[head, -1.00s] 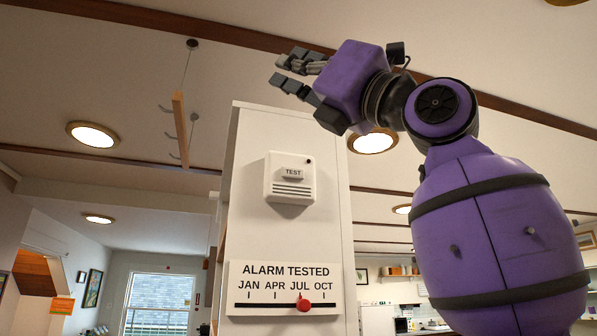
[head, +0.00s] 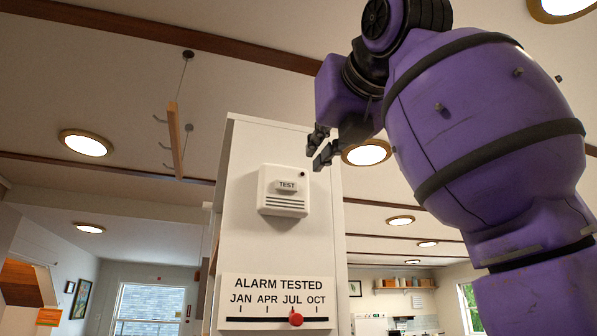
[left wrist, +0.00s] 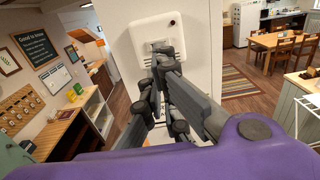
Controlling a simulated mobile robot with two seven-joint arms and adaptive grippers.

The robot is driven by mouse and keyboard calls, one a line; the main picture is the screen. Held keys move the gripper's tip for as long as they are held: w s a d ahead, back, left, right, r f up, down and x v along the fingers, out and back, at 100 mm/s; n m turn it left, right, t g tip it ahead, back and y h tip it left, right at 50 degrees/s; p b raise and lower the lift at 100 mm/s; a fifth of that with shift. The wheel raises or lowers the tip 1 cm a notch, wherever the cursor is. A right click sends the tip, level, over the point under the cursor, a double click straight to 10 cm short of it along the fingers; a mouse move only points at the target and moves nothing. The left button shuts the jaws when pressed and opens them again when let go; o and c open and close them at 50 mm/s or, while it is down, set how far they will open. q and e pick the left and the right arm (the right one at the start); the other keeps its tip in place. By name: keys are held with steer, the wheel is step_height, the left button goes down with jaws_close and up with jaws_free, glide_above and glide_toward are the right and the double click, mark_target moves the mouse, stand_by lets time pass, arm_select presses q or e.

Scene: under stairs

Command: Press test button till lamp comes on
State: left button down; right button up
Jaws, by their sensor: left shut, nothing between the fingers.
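The white alarm box (head: 283,205) is fixed high on the narrow face of a white panel. Its raised test button (head: 287,187) is labelled TEST, and a small lamp (head: 303,174) at its upper right corner looks dark. In the left wrist view the lamp (left wrist: 172,22) is dark red and unlit; the button (left wrist: 162,45) is partly hidden behind my fingers. My left gripper (head: 319,150) is shut and empty, up and to the right of the button in the head view. I cannot tell whether it touches the box. My right gripper is not in view.
Below the alarm is an ALARM TESTED sign (head: 275,300) with months and a red slider knob (head: 296,319) near JUL. A wooden hanging rack (head: 175,140) is at the left. The wrist view shows shelves (left wrist: 65,140) and a dining table (left wrist: 279,42).

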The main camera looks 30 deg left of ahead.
mark_target(289, 185)
arm_select(q)
steer(key=p+x, duration=0.1)
steer(key=x, duration=1.2)
steer(key=shift+w+a, duration=0.1)
steer(key=shift+a, duration=0.2)
steer(key=shift+w+a, duration=0.1)
steer(key=shift+w, duration=0.05)
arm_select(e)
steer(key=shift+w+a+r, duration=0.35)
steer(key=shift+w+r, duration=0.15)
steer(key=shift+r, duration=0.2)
arm_select(q)
steer(key=shift+w+a, duration=0.45)
steer(key=shift+a, duration=0.1)
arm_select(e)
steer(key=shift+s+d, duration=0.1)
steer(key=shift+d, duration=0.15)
